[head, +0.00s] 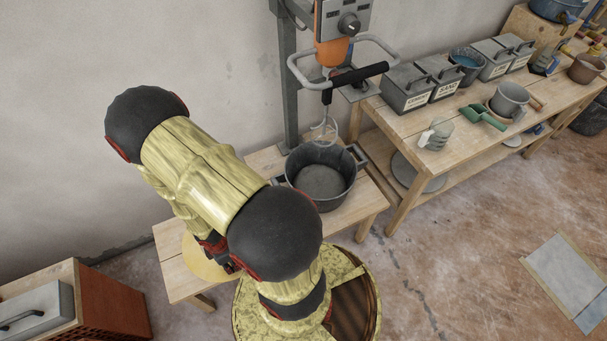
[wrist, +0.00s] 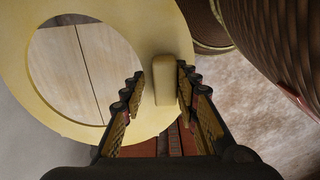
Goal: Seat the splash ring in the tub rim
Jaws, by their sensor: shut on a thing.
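The splash ring is a flat cream ring with a round off-centre opening and a raised block-like tab. It fills the left of the wrist view (wrist: 145,35), and bench planks show through its opening. My gripper (wrist: 163,82) is shut on the ring's tab. In the head view the ring (head: 197,262) shows as a pale edge over the left end of the low bench, mostly behind my arm. I cannot tell whether it touches the bench. The dark tub (head: 320,177) stands upright on the bench to the right, its rim open and uncovered.
A mixer with a whisk (head: 326,130) hangs above the tub, on a grey post (head: 290,90). A long workbench (head: 395,122) with lidded bins, pots and a green scoop stands right. A crate with a grey case (head: 35,312) is at lower left. Floor at right is mostly clear.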

